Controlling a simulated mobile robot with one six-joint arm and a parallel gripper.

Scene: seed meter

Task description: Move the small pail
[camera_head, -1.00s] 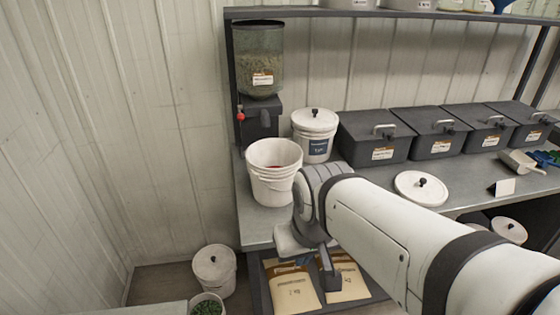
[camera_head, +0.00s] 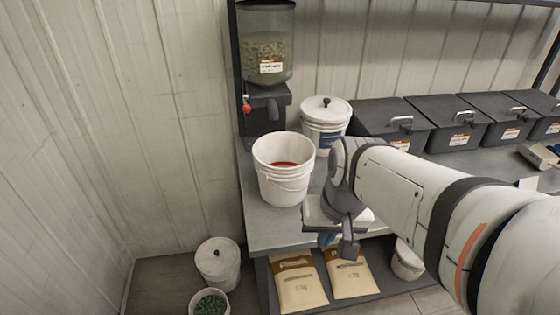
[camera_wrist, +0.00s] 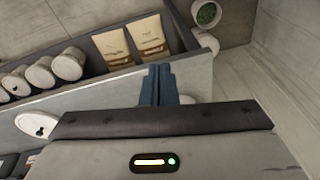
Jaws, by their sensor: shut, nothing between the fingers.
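A white open pail (camera_head: 283,170) with something red inside stands upright on the left end of the grey bench (camera_head: 262,226). A smaller open pail of green contents (camera_head: 210,303) stands on the floor at the lower left; it also shows in the wrist view (camera_wrist: 207,14). I cannot tell which one the task means. My gripper (camera_head: 347,248) is to the right of the bench pail, apart from it, near the bench's front edge. In the wrist view its fingers (camera_wrist: 160,82) are together and empty. A pale shape beside them is mostly hidden.
A seed dispenser (camera_head: 266,60) and a lidded white bucket (camera_head: 325,122) stand behind the open pail. Several dark lidded bins (camera_head: 395,122) line the back. Paper bags (camera_head: 298,284) lie on the lower shelf. A lidded bucket (camera_head: 218,264) stands on the floor by the wall.

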